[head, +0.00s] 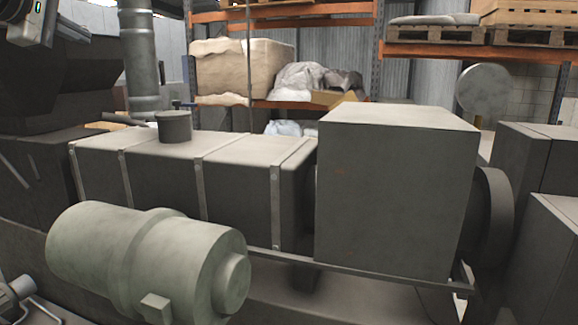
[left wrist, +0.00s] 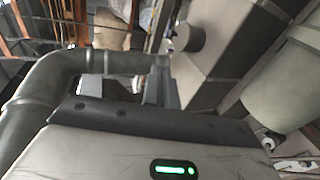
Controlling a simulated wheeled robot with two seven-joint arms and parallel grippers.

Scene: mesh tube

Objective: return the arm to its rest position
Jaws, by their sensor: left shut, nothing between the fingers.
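My left gripper shows in the left wrist view (left wrist: 161,90), with its two grey fingers together and nothing between them. Its grey body with a green light fills the bottom of that view. In the head view, a pale part of my left wrist or gripper (head: 32,25) shows in the upper left corner, cut off by the frame edge. It appears raised, to the left of the vertical pipe and clear of the machinery.
A long strapped duct box (head: 170,165), a large grey box (head: 395,190) and a pale cylindrical motor (head: 140,260) fill the middle. A vertical pipe (head: 140,55) rises at the left. Orange racking (head: 285,12) stands behind. A curved pipe (left wrist: 40,95) lies left of the gripper in the wrist view.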

